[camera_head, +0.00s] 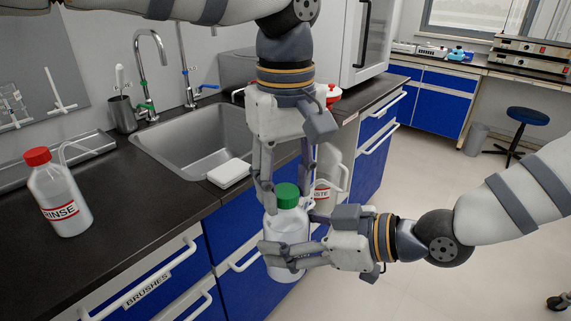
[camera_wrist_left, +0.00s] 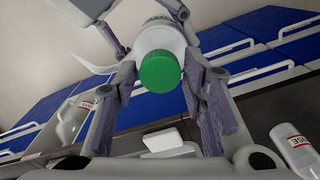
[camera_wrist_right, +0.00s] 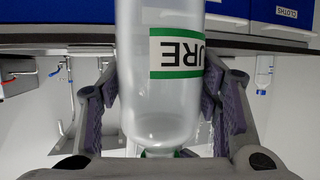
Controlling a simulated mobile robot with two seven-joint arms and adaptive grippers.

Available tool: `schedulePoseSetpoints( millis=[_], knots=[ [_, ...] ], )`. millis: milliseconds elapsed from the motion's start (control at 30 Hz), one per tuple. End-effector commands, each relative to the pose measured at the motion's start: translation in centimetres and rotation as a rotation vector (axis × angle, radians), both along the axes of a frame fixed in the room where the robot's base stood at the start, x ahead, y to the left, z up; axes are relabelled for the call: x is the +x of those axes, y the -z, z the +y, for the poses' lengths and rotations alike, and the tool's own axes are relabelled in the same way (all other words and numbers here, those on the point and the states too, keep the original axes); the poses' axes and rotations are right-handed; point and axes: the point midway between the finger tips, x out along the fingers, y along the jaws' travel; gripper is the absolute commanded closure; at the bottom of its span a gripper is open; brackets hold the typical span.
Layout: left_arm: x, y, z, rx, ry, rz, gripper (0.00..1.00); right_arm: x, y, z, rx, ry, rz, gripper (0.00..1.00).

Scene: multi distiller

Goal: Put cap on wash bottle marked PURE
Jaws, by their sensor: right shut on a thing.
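The wash bottle (camera_head: 287,228) is upright in front of the counter, held by my right gripper (camera_head: 275,257), which is shut around its body. In the right wrist view its green-edged label (camera_wrist_right: 178,52) shows "URE"; the rest is cut off. The green cap (camera_head: 287,195) sits at the bottle's top; whether it is fastened cannot be told. My left gripper (camera_head: 287,203) points down from above, open, with its fingers on both sides of the cap. In the left wrist view the cap (camera_wrist_left: 160,71) is between the fingers, with gaps beside it.
A red-capped RINSE bottle (camera_head: 60,195) stands on the counter (camera_head: 130,235) at left. A bottle with a red-edged label (camera_head: 322,193) is partly hidden behind my left gripper. The sink (camera_head: 190,140) and a white block (camera_head: 229,173) are behind. Open floor (camera_head: 420,180) lies to the right.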

Motion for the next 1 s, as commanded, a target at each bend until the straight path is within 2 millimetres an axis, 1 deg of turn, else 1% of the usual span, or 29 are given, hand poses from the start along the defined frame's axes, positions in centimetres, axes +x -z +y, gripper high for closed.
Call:
schedulePoseSetpoints(
  millis=[233,267,300,367,400,433,567,667,767,967,1000],
  knots=[
    [-0.02,-0.01,-0.01,0.000,0.000,-0.001,0.62,0.05,-0.21,0.03,0.002,0.000,-0.005,0.58],
    [-0.02,-0.01,-0.01,0.000,0.000,-0.001,0.66,0.05,-0.21,0.03,0.002,0.000,-0.005,0.58],
    [-0.02,-0.02,-0.01,0.000,0.000,-0.001,0.75,0.05,-0.21,0.03,0.002,0.000,-0.005,0.58],
    [-0.02,-0.02,-0.01,0.000,0.000,-0.001,0.89,0.05,-0.20,0.03,0.002,0.000,-0.005,0.58],
    [-0.02,-0.02,-0.01,0.000,0.000,-0.001,0.98,0.05,-0.20,0.03,0.002,0.000,-0.005,0.58],
    [-0.02,-0.02,-0.01,0.000,0.000,-0.001,1.00,0.05,-0.20,0.03,0.002,0.000,-0.005,0.58],
    [-0.02,-0.03,0.00,0.001,0.001,-0.002,1.00,0.05,-0.20,0.03,0.002,0.000,-0.005,0.58],
    [0.00,-0.03,0.01,0.002,0.064,-0.003,1.00,0.05,-0.20,0.03,0.002,0.000,-0.005,0.58],
    [0.02,-0.06,0.02,0.005,0.291,-0.005,1.00,0.05,-0.20,0.03,0.002,0.000,-0.005,0.58],
    [0.03,0.00,0.01,0.010,1.004,-0.004,1.00,0.04,-0.18,0.03,0.002,0.000,-0.005,0.58],
    [0.02,0.03,0.01,0.010,1.150,-0.004,1.00,0.04,-0.18,0.03,0.001,0.000,-0.004,0.58]
  ],
)
